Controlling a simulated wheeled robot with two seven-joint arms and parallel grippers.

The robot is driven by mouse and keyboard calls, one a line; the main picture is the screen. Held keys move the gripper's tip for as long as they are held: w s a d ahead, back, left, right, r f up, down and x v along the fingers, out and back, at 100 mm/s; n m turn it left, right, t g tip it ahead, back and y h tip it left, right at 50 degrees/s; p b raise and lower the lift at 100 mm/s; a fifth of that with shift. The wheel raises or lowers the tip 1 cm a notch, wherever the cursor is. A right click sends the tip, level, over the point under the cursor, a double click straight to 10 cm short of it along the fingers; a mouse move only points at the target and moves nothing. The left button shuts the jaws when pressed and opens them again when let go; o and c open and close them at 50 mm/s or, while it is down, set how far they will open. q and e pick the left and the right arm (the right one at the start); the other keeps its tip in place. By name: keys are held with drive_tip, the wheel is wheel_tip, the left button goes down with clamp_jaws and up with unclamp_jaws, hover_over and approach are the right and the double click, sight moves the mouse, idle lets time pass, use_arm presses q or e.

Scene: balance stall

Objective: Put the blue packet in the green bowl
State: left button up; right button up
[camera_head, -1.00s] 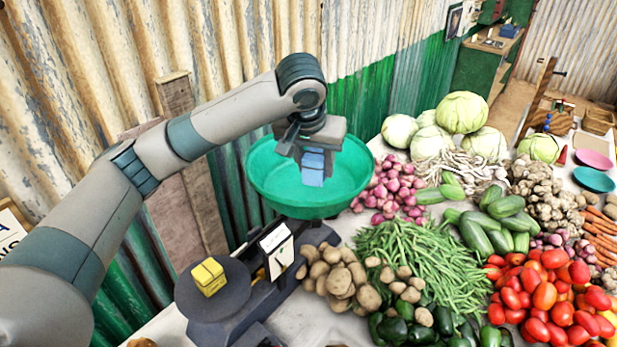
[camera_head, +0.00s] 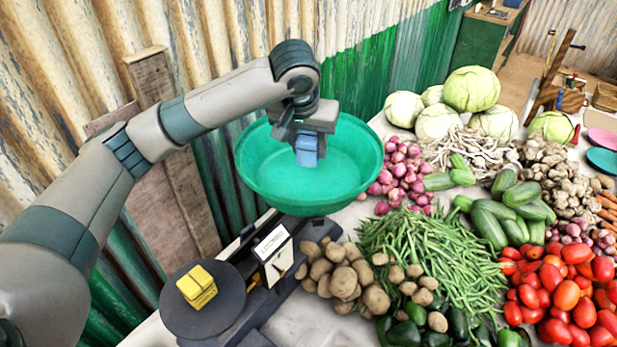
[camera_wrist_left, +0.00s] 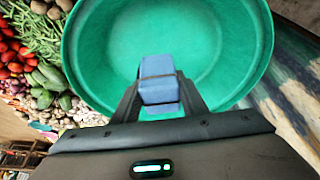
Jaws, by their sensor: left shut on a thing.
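The blue packet (camera_head: 307,148) is held in my left gripper (camera_head: 306,138), which is shut on it. The packet hangs over the green bowl (camera_head: 262,182), inside its rim as seen from the head. In the left wrist view the packet (camera_wrist_left: 158,82) sits between the two fingers (camera_wrist_left: 160,100), with the inside of the bowl (camera_wrist_left: 105,50) behind it. I cannot tell whether the packet touches the bowl. The bowl sits on one side of a balance scale. My right gripper is not in view.
A yellow packet (camera_head: 197,286) lies on the scale's dark round plate (camera_head: 215,315). Potatoes (camera_head: 340,275), green beans (camera_head: 430,250) and red onions (camera_head: 405,172) lie close right of the bowl. A corrugated wall (camera_head: 110,40) stands behind it.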

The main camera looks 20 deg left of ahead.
use_arm(q)
drive_tip(key=shift+f+p, duration=0.35)
drive_tip(key=shift+f, duration=0.2)
drive_tip(key=p, duration=0.2)
hover_over(311, 186)
drive_tip(key=s, duration=0.2)
wheel_tip(311, 186, down, 5)
drive_tip(key=shift+w+r, duration=0.15)
drive_tip(key=shift+r, duration=0.05)
drive_tip(key=shift+f, duration=0.25)
drive_tip(key=shift+f, duration=0.1)
wheel_tip(311, 186, down, 2)
drive_tip(key=shift+f+p, duration=0.2)
drive_tip(key=shift+p, duration=0.15)
drive_tip(key=shift+f, duration=0.55)
